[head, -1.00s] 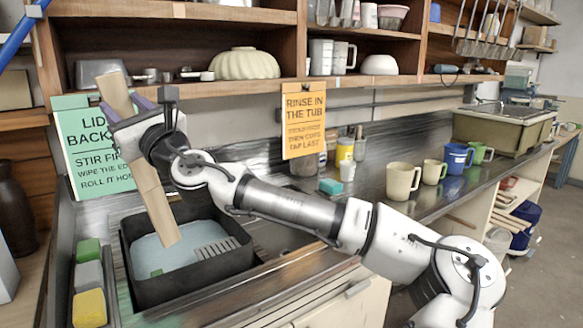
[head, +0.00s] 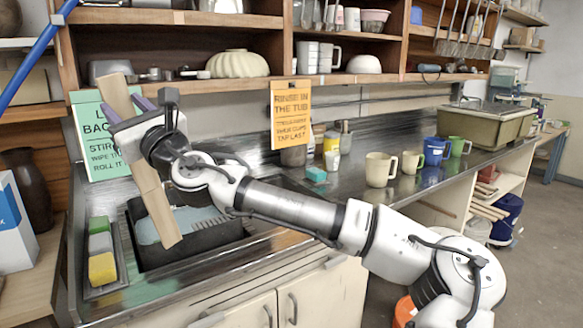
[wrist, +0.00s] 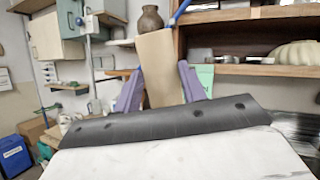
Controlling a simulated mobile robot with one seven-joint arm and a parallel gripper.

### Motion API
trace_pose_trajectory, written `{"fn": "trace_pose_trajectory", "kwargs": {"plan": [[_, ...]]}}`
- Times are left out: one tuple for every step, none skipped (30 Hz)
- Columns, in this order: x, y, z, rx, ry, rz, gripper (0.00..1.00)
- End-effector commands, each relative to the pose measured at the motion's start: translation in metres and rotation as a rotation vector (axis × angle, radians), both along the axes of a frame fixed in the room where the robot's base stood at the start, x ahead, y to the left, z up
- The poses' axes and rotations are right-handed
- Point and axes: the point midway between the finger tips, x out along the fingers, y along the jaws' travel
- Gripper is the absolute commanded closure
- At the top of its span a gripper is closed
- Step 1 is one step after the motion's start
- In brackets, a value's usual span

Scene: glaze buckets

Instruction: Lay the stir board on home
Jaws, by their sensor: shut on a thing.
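The stir board (head: 156,205) is a long tan wooden board, held steeply tilted in my gripper (head: 127,110). The gripper's purple fingers are shut on its upper part. In the wrist view the board (wrist: 157,65) stands between the two purple fingers (wrist: 160,90). In the head view its lower end overlaps the black tub (head: 205,242), which holds pale blue liquid; I cannot tell whether it is above or in front of the tub. No place marked as home can be made out.
A tray (head: 122,275) with green, grey and yellow blocks lies left of the tub. Green (head: 92,140) and orange (head: 292,114) signs hang behind. Several mugs (head: 380,169) stand along the counter at right. The shelf (head: 200,84) runs behind my gripper. A blue-and-white box (head: 14,225) stands far left.

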Motion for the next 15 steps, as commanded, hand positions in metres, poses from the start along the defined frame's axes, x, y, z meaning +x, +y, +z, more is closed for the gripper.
{"fn": "trace_pose_trajectory", "kwargs": {"plan": [[0.0,-0.008,-0.019,-0.002,0.004,-0.028,0.96],[0.0,-0.012,-0.028,-0.002,0.005,-0.043,0.96],[-0.001,-0.017,-0.041,-0.001,0.007,-0.066,0.96],[-0.001,-0.021,-0.05,-0.002,0.007,-0.085,0.96],[-0.001,-0.025,-0.06,-0.001,0.008,-0.103,0.96],[-0.001,-0.032,-0.075,0.0,0.009,-0.132,0.96],[-0.002,-0.037,-0.086,0.001,0.009,-0.152,0.96],[-0.001,-0.042,-0.1,0.0,0.01,-0.177,0.96],[-0.002,-0.05,-0.116,0.002,0.011,-0.209,0.96],[-0.002,-0.056,-0.13,0.003,0.012,-0.236,0.96],[-0.002,-0.062,-0.143,0.003,0.013,-0.261,0.96],[-0.003,-0.069,-0.162,0.004,0.013,-0.296,0.96],[-0.002,-0.075,-0.175,0.004,0.014,-0.323,0.96],[-0.003,-0.081,-0.188,0.004,0.014,-0.347,0.96],[-0.002,-0.089,-0.206,0.004,0.014,-0.382,0.96]]}}
